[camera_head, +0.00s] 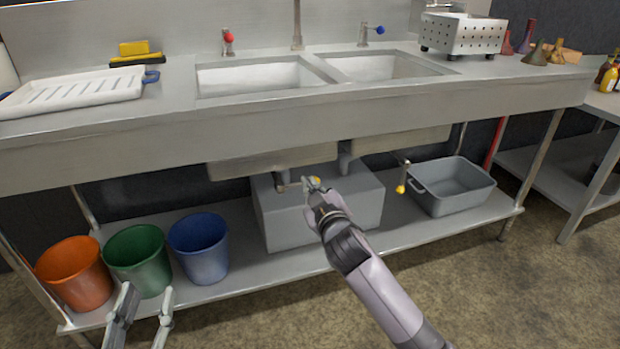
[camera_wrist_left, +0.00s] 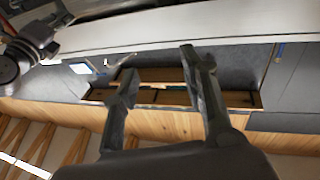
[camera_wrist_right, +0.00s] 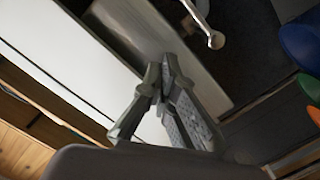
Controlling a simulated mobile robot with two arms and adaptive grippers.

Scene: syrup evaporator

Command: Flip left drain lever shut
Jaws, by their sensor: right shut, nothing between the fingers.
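The left drain lever (camera_head: 296,184) sits under the left basin and runs roughly sideways from its pipe, with a yellow tip beside my right gripper. My right gripper (camera_head: 313,186) is shut and empty at the lever's tip; whether it touches cannot be told. Its closed fingers (camera_wrist_right: 167,78) also show in the right wrist view, near a drain pipe (camera_wrist_right: 214,36). The right drain lever (camera_head: 402,180), also yellow-tipped, hangs down under the right basin. My left gripper (camera_head: 142,312) is open and empty at the lower left; its spread fingers (camera_wrist_left: 158,65) show in the left wrist view.
A grey box (camera_head: 290,228) stands on the lower shelf behind my right gripper. Orange (camera_head: 75,275), green (camera_head: 138,262) and blue (camera_head: 199,250) buckets stand at the left. A grey tub (camera_head: 455,190) is at the right. The sink counter's front (camera_head: 300,140) overhangs the levers.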

